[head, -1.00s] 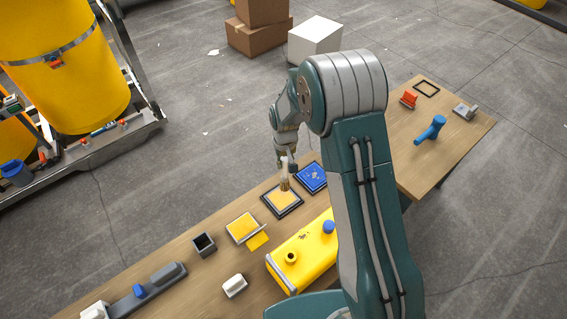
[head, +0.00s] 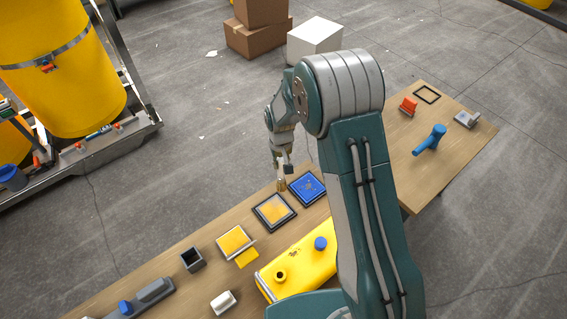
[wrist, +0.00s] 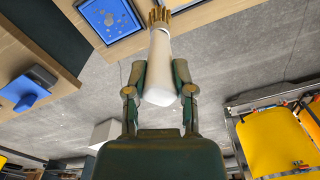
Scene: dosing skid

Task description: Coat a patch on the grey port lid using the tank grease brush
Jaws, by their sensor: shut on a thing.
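My gripper (head: 284,166) is shut on a brush with a white handle (wrist: 160,72) and tan bristles (wrist: 159,17). In the head view the bristle tip (head: 281,186) is by the top corner of a black-framed yellow panel (head: 274,212), near a black-framed blue panel (head: 307,188). I cannot tell whether the bristles touch anything. The blue panel also shows in the wrist view (wrist: 108,14), with pale specks. I cannot tell which thing is the grey port lid; a grey block with a blue part (head: 150,296) lies at the lower left.
A yellow tank (head: 305,258) with a blue cap (head: 320,243) lies in front of the panels. A yellow tray (head: 235,240), a dark open box (head: 192,259) and a white block (head: 222,302) stand to the left. A blue tool (head: 429,140) lies on the right of the table.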

